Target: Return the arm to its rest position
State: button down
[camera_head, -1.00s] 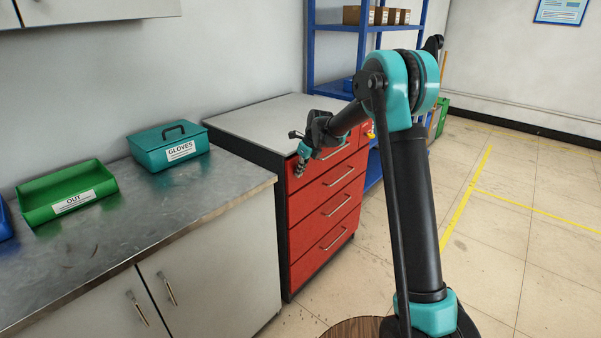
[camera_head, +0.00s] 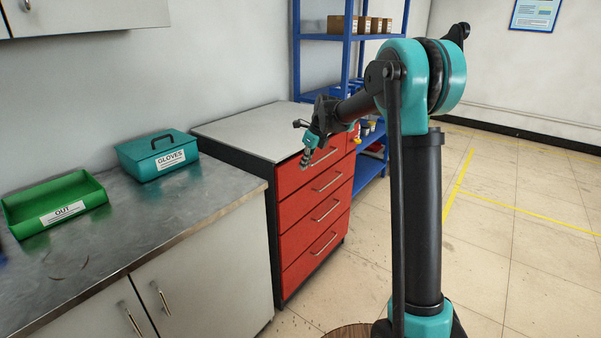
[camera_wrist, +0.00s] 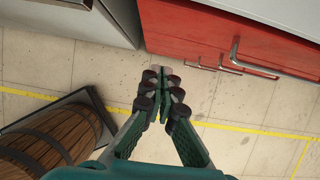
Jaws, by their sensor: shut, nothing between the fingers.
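My gripper (camera_head: 306,160) hangs at the end of my bent arm, in front of the top of the red drawer cabinet (camera_head: 312,215) in the head view. It points downward. In the wrist view my gripper (camera_wrist: 160,85) is shut with its fingertips together and nothing between them. Below it are the floor and, at the upper right, the red drawer fronts (camera_wrist: 215,35) with their handles.
A metal counter (camera_head: 130,235) holds a green OUT tray (camera_head: 57,205) and a teal GLOVES box (camera_head: 157,157). A blue shelf rack (camera_head: 350,60) stands behind. In the wrist view a wooden barrel (camera_wrist: 50,140) stands at lower left. The floor at right (camera_head: 510,230) is clear.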

jog(key=s+d+f+n+h, duration=0.1)
jog(key=s+d+n, duration=0.5)
jog(key=s, duration=0.2)
jog(key=s+d+f+n+h, duration=0.1)
jog(key=s+d+n, duration=0.45)
jog(key=s, duration=0.35)
jog(key=s+d+f+n, duration=0.3)
jog(key=s+n, duration=0.1)
jog(key=s, duration=0.3)
jog(key=s+d+f+n+t+h, duration=0.1)
jog(key=s+d+f+n, duration=0.2)
jog(key=s+n, duration=0.2)
jog(key=s+d+f+n, duration=0.3)
jog(key=s+f+n, duration=0.1)
jog(key=s, duration=0.6)
jog(key=shift+n+t+h, duration=0.3)
jog(key=shift+n, duration=0.05)
